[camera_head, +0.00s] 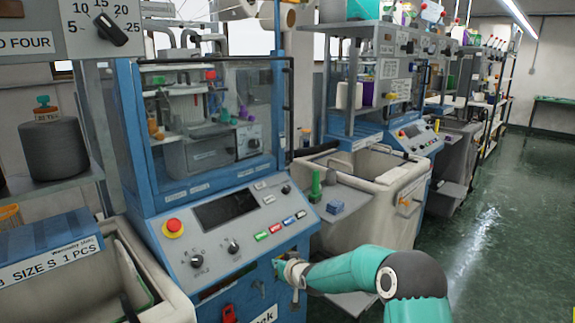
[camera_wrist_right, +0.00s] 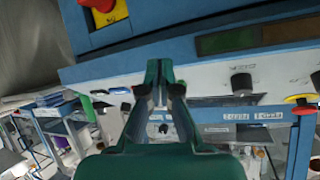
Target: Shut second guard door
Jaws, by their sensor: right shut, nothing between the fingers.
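A clear guard door (camera_head: 265,104) with a dark bar along its right side covers the work space of the nearest blue knitting machine (camera_head: 129,135). I cannot tell whether it is fully shut or stands slightly off the frame. My right gripper (camera_head: 281,268) is low at this machine's front, below the sloped control panel and apart from the door. In the right wrist view my right gripper (camera_wrist_right: 160,72) has its teal fingers together, with nothing between them, pointing at a blue machine front. The door cannot be made out there. My left gripper is not in view.
The control panel (camera_head: 187,238) has a red stop button (camera_head: 173,226) and several coloured buttons. A beige bin (camera_head: 333,227) stands to the right of the machine, and another machine (camera_head: 410,138) is behind it. The green floor (camera_head: 500,215) is open at the right.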

